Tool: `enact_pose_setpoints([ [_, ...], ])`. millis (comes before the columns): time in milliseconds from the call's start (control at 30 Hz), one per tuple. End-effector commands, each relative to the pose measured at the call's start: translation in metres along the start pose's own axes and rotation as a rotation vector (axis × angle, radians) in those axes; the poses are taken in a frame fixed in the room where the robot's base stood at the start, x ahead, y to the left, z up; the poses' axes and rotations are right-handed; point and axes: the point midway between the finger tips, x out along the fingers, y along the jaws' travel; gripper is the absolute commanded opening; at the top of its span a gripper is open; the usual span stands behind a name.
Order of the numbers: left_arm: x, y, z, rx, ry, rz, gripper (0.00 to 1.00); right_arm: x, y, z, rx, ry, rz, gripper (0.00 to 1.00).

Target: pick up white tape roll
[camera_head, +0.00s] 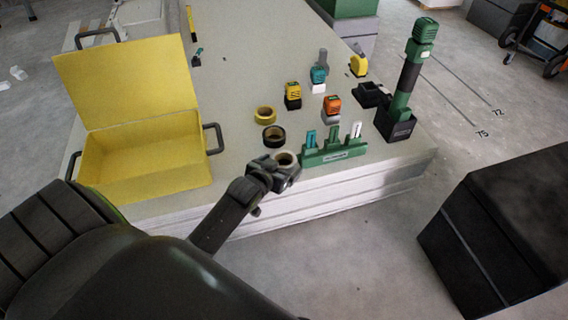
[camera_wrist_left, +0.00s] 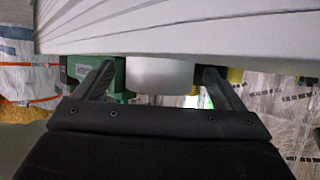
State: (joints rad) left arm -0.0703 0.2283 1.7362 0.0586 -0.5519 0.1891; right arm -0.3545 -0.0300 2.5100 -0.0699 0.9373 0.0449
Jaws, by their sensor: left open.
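The white tape roll (camera_head: 286,157) sits near the front edge of the light panel stack, partly hidden behind my left gripper (camera_head: 277,173). In the left wrist view the white tape roll (camera_wrist_left: 160,76) lies between and beyond the two fingertips of my left gripper (camera_wrist_left: 157,78). The fingers are apart, one on each side of the roll, with a visible gap on both sides. The wrist picture appears upside down, with the panel surface along its top. My right gripper is not in view.
A green holder (camera_head: 335,153) stands close right of the roll. A black tape roll (camera_head: 274,135) and a yellow tape roll (camera_head: 265,114) stand behind it. An open yellow box (camera_head: 150,165) is at left. A tall green-and-black tool (camera_head: 408,75) stands at right.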

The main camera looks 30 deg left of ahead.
Motion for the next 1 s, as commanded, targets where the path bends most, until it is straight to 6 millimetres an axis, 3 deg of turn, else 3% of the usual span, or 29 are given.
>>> enact_pose_setpoints([
  [67,0.0,0.0,0.0,0.0,0.0,0.0,0.88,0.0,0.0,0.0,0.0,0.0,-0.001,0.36],
  [433,-0.001,0.0,-0.001,0.0,0.001,0.0,0.42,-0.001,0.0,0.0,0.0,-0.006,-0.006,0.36],
  [733,-0.004,0.0,-0.008,0.0,0.002,0.0,0.42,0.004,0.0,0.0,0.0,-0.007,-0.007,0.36],
  [1000,-0.025,0.0,-0.052,0.001,0.004,0.001,0.42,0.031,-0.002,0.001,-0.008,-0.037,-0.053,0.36],
])
